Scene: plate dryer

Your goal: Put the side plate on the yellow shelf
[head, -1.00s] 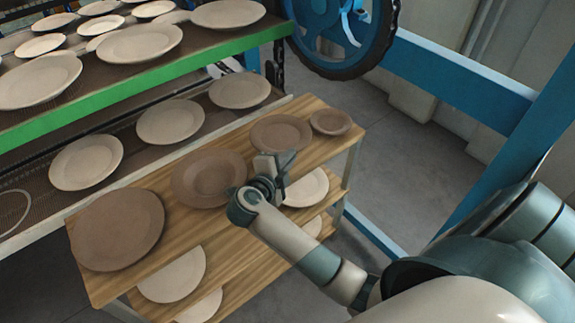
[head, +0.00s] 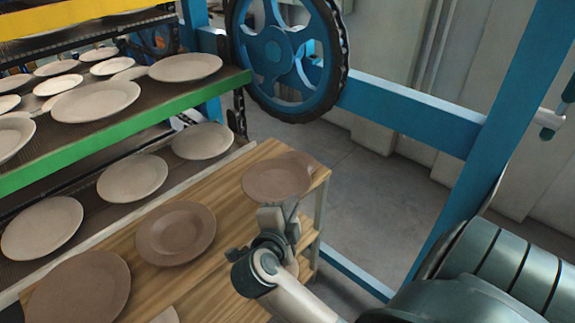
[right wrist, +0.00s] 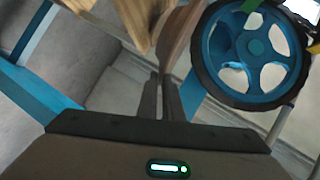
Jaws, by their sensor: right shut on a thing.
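The side plate (head: 278,172), round and brown, is held by its near edge in my right gripper (head: 278,212) over the right end of the wooden cart. In the right wrist view the plate (right wrist: 179,35) shows nearly edge-on between the gripper's fingers (right wrist: 168,82). It looks slightly above the board, though the gap is hard to judge. The yellow shelf (head: 70,22) is at the upper left of the head view, above the green-edged shelf, with little of its surface visible. My left gripper is not in view.
A brown deep plate (head: 175,233) and a large brown plate (head: 78,290) lie on the cart top (head: 225,205). The green-edged shelf (head: 130,125) and the level below hold several pale plates. A blue wheel (head: 284,58) and blue frame stand behind.

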